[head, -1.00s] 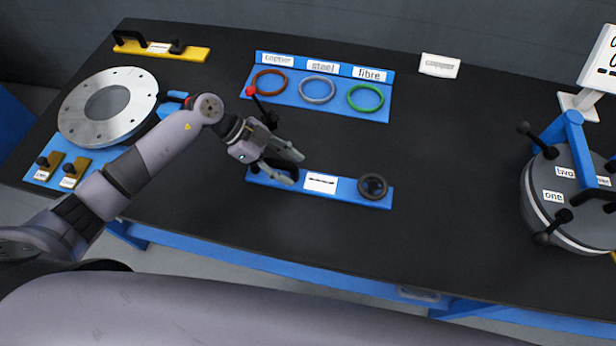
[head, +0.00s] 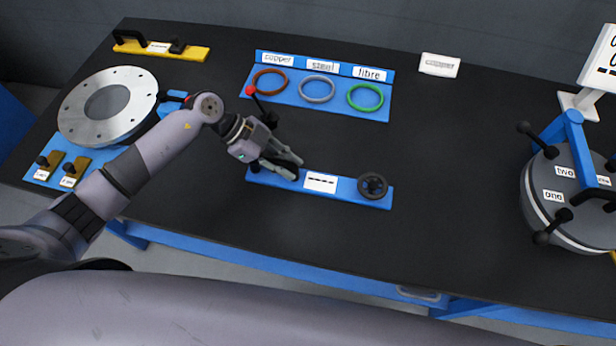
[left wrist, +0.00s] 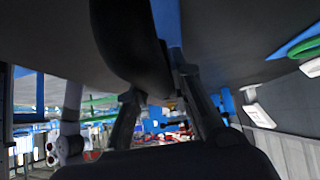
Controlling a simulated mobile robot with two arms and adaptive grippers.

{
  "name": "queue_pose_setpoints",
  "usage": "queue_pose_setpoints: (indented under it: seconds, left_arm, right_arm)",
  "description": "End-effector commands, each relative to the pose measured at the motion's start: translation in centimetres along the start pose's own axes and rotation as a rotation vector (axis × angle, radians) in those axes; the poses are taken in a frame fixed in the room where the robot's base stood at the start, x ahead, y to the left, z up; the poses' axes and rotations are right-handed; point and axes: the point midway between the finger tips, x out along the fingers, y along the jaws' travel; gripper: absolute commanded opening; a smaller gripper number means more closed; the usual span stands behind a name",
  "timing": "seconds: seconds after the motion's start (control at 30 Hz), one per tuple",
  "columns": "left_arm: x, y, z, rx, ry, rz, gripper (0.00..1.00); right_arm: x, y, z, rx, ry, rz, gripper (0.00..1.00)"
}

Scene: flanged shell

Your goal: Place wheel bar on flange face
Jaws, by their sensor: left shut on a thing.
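My left gripper (head: 292,168) is shut at the left end of a blue tray (head: 340,191) near the table's front edge. It holds a dark piece, taken to be the wheel bar, mostly hidden by the fingers in the head view. In the left wrist view a thick dark body (left wrist: 130,40) shows close by the fingers. A black stem with a red ball (head: 251,90) rises behind the gripper; I cannot tell whether it joins the held piece. A round metal flange face (head: 139,94) with bolt holes lies at the left. My right gripper is out of view.
A black wheel (head: 373,185) sits at the tray's right end. Behind is a blue board (head: 300,103) with copper, steel and green rings. A grey drum (head: 560,215) with black handles stands at the right. The table between tray and drum is clear.

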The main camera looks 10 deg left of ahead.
Motion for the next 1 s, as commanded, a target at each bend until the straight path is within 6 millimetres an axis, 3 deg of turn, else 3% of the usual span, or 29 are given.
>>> queue_pose_setpoints:
  seconds: [0.67, 0.87, 1.0]
  left_arm:
    - [-0.5, -0.1, -0.6, 0.003, 0.004, -0.004, 0.00]
    - [-2.1, -0.2, -2.1, 0.007, 0.004, -0.006, 0.00]
    - [-4.2, -0.2, -4.2, 0.010, 0.004, -0.007, 0.00]
  right_arm:
    - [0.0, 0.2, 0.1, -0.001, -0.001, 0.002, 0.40]
    - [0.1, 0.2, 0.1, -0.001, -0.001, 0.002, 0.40]
    - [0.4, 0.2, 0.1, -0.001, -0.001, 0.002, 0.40]
